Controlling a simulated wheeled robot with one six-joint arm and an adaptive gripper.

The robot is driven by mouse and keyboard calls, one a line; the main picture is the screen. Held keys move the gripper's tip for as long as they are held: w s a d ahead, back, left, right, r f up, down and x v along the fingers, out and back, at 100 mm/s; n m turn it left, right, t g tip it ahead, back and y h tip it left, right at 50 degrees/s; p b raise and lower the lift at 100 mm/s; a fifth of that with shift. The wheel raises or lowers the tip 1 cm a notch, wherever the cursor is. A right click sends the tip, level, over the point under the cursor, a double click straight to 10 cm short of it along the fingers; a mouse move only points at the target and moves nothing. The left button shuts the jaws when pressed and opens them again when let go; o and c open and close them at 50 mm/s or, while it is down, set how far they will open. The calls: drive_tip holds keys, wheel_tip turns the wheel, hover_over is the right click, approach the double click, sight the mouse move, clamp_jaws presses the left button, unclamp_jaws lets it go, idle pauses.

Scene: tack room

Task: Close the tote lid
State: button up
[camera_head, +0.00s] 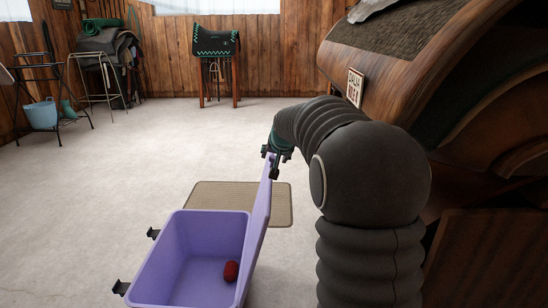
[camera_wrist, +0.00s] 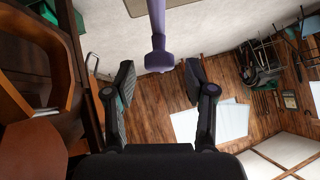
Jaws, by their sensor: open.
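The purple tote (camera_head: 207,235) stands open on the floor in the head view. Its purple lid (camera_head: 260,220) stands nearly upright on edge along the tote's right side. My gripper (camera_head: 270,163) is at the lid's top far corner, with its fingers open. In the wrist view the lid shows edge-on as a purple strip with a wider end (camera_wrist: 158,58). That end lies between the two spread fingertips of my gripper (camera_wrist: 159,76), with gaps on both sides. A red object (camera_head: 231,271) lies inside the tote.
Two dark latches (camera_head: 153,233) stick out from the tote's left side. A tan mat (camera_head: 225,196) lies on the floor behind the tote. A large wooden piece of furniture (camera_head: 440,85) fills the right. Open pale floor (camera_head: 90,190) lies to the left.

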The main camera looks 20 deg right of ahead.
drive_tip(key=shift+w+f, duration=0.4)
clamp_jaws()
drive_tip(key=shift+a, duration=0.1)
